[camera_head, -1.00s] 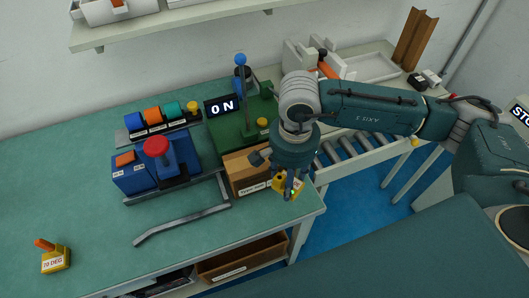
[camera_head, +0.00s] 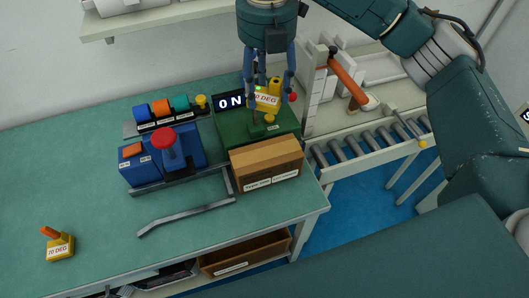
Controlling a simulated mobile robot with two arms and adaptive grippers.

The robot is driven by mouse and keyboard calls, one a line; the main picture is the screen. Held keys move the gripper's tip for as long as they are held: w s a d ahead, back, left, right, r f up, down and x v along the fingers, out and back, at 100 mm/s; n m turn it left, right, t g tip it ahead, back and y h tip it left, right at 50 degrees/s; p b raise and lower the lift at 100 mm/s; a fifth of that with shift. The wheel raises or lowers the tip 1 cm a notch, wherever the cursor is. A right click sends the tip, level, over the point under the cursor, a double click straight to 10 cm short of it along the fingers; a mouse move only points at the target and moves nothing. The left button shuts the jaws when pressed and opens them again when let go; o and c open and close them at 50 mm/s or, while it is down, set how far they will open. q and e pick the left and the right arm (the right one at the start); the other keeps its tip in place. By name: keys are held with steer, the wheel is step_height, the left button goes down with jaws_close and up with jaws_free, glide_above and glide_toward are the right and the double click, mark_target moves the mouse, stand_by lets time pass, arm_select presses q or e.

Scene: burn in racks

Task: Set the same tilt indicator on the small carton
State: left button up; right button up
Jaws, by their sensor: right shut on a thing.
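My right gripper (camera_head: 268,88) points down, shut on a yellow tilt indicator (camera_head: 266,102) whose label ends in "DEG". It holds this indicator over the green fixture, behind the brown carton; I cannot tell its exact height. The small carton (camera_head: 264,165) stands on the bench near its right front corner, with a white label on its front and its top bare. Another yellow tilt indicator (camera_head: 60,250), with an orange lever and a "DEG" label, stands at the bench's left front. My left gripper is not in view.
A green fixture (camera_head: 233,128) with an "ON" display (camera_head: 230,101) stands behind the carton. A blue unit with a red knob (camera_head: 168,141) is to its left. A grey bent bar (camera_head: 187,216) lies in front. A roller conveyor (camera_head: 365,149) runs at the right. The left bench surface is clear.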

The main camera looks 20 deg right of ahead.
steer(key=shift+a+r+m, duration=0.1)
steer(key=shift+r+m, duration=0.2)
steer(key=shift+m, duration=0.1)
steer(key=shift+f, duration=0.25)
steer(key=p, duration=0.5)
glide_above(266, 153)
step_height(266, 153, down, 18)
steer(key=shift+s+a+f, duration=0.1)
steer(key=shift+f, duration=0.55)
steer(key=shift+f, duration=0.15)
steer(key=o, duration=1.2)
steer(key=shift+c, duration=0.2)
